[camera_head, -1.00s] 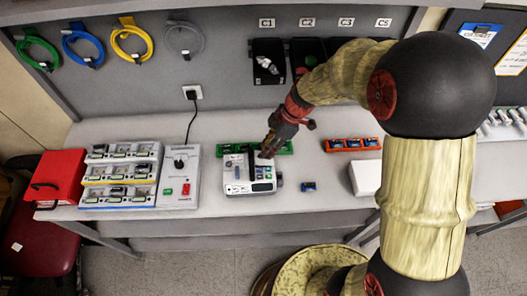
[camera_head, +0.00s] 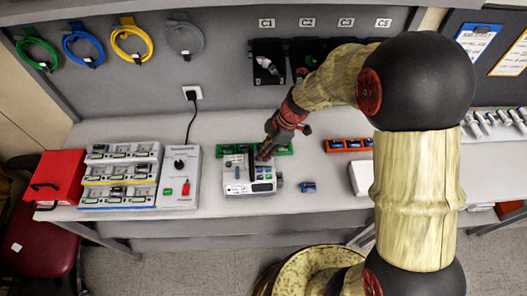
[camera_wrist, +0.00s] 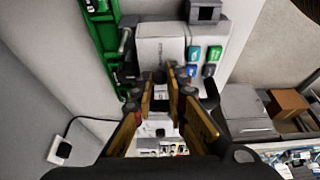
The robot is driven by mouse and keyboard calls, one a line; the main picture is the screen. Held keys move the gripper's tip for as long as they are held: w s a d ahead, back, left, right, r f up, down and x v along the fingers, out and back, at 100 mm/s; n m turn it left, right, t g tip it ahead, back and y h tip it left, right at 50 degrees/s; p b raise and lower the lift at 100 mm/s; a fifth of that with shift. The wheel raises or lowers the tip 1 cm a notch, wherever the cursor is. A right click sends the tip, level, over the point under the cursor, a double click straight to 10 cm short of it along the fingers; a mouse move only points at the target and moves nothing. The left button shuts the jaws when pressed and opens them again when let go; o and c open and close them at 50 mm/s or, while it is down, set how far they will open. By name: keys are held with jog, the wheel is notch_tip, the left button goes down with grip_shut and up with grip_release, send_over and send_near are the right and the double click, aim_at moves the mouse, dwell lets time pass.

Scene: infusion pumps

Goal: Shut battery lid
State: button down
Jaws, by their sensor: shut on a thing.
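The white infusion pump (camera_head: 238,187) stands on the bench, with colored keys on its face. Its upper part also shows in the wrist view (camera_wrist: 160,45). My gripper (camera_head: 262,157) is at the pump's back upper side. In the wrist view my gripper (camera_wrist: 163,78) has its fingers close together on a small dark part at the pump's edge, which looks like the battery lid. The fingers hide most of this part, so its angle and how far it is shut cannot be told.
A green tray (camera_head: 225,150) lies right behind the pump. A small blue battery (camera_head: 308,187) lies to its right, and an orange tray (camera_head: 348,145) stands behind that. A grey power box (camera_head: 180,185) with a cable stands to the left. The bench front is clear.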

jog(key=shift+s+a+f+h+p, duration=0.15)
jog(key=shift+a+h+p, duration=0.2)
jog(key=shift+h+p, duration=0.6)
jog(key=shift+a+f+h+p, duration=0.15)
jog(key=shift+f+h+p, duration=0.3)
jog(key=shift+p, duration=0.6)
jog(key=c, duration=2.1)
grip_release()
jog(key=shift+o, duration=0.2)
jog(key=shift+r, duration=0.1)
notch_tip(320, 180, up, 12)
jog(key=d, duration=0.1)
jog(key=shift+d, duration=0.3)
